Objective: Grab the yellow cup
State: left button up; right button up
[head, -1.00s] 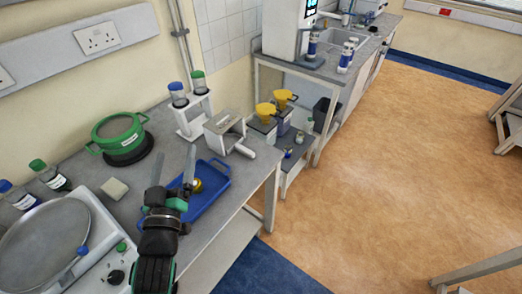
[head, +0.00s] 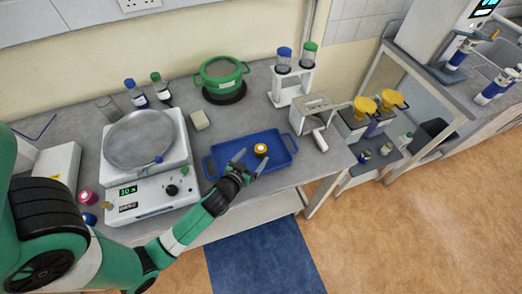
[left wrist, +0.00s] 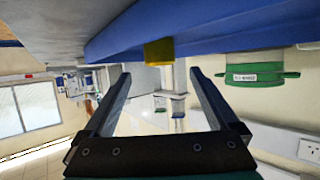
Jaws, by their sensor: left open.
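The blue tray (left wrist: 220,35) fills the top of that view. My left gripper (head: 250,161) is open and empty at the tray's near side. Its fingers point toward the cup and are apart from it. In the left wrist view both fingers (left wrist: 160,73) are spread wide. My right gripper is not visible.
A scale (head: 140,140) stands left of the tray. A grey metal device (head: 308,108) is to the right. Yellow funnels (head: 365,106) stand further right.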

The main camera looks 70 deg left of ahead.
aim_at(262, 146)
pick_arm(q)
jog(key=shift+b+x, duration=0.3)
jog(key=shift+x, duration=2.4)
jog(key=shift+s+f, duration=0.1)
grip_shut()
